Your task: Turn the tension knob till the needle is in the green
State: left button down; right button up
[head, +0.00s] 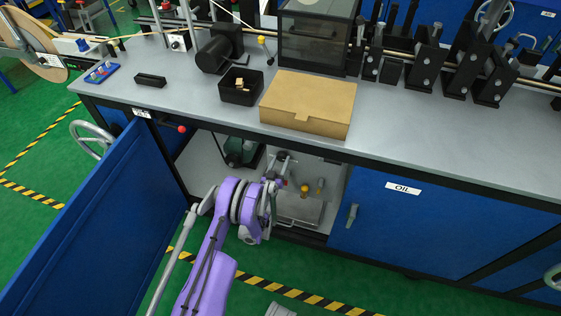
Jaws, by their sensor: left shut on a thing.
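My left gripper (276,184) is at the end of the purple arm, inside the open cabinet under the bench. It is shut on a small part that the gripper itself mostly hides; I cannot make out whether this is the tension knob. A round dark fitting on a grey pipe (282,157) is just above it. A small yellow knob (305,188) stands to its right, apart from the gripper. No needle or green zone can be made out.
The blue cabinet door (85,220) stands open at the left. A shut door labelled OIL (405,215) is at the right. A cardboard box (308,103) and a black bin (241,88) sit on the grey bench (190,103) above. A green unit (240,150) stands deeper in the cabinet.

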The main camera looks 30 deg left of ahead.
pick_arm(q)
jog(key=m+b, duration=0.3)
jog(key=m, duration=0.1)
jog(key=shift+a+f, duration=0.1)
jog(key=shift+f, duration=0.05)
jog(key=shift+m+b, duration=1.05)
jog(key=shift+m, duration=0.15)
jog(key=shift+a+r+m+b, duration=0.1)
jog(key=shift+r+m+b, duration=0.15)
jog(key=shift+m+b, duration=0.75)
jog(key=shift+m, duration=0.3)
jog(key=shift+c, duration=1.3)
grip_release()
jog(key=shift+f, duration=0.1)
